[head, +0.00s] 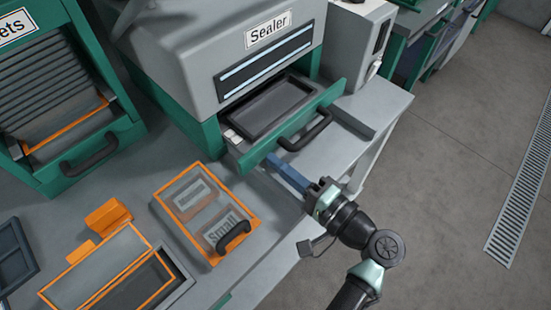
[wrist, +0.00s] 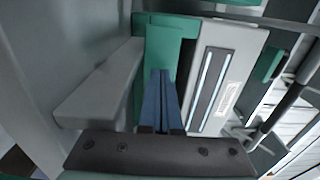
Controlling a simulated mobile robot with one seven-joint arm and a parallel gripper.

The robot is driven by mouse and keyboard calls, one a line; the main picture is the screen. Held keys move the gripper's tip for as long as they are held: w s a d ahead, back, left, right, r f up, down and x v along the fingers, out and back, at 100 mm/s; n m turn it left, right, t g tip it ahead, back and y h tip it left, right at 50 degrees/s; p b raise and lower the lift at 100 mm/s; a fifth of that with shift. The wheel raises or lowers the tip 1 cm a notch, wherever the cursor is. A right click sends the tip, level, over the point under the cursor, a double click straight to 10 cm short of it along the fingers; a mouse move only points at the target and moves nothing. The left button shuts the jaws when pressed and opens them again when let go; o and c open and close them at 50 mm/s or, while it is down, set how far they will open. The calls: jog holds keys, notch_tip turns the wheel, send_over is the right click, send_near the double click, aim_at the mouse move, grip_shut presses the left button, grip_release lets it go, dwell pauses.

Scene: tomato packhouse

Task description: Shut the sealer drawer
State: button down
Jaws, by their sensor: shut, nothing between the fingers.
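The sealer (head: 232,55) is a grey and green machine with a "Sealer" label; it also shows in the wrist view (wrist: 222,75). Its drawer (head: 252,157) stands pulled out, with a green front and a black handle (head: 306,130). A dark empty-looking tray (head: 268,106) lies in the drawer. My gripper (head: 272,160) is shut and empty. Its blue fingers point at the drawer front, left of the handle. The tips are at or very near the front; I cannot tell if they touch. In the wrist view the fingers (wrist: 160,75) reach toward green surfaces.
An orange-framed clear-lidded box (head: 207,212) labelled "Small" lies on the grey bench, left of my gripper. A green cabinet with an open drawer (head: 95,155) stands at the left. A grey box (head: 360,45) stands right of the sealer. Open floor (head: 450,150) lies to the right.

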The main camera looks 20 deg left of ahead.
aim_at(249, 143)
jog(key=shift+w+a, duration=0.2)
jog(key=shift+a, duration=0.3)
jog(key=b+x, duration=0.1)
jog(key=x, duration=0.6)
jog(key=shift+w+a, duration=0.1)
jog(key=shift+a+r, duration=0.15)
jog(key=shift+a, duration=0.05)
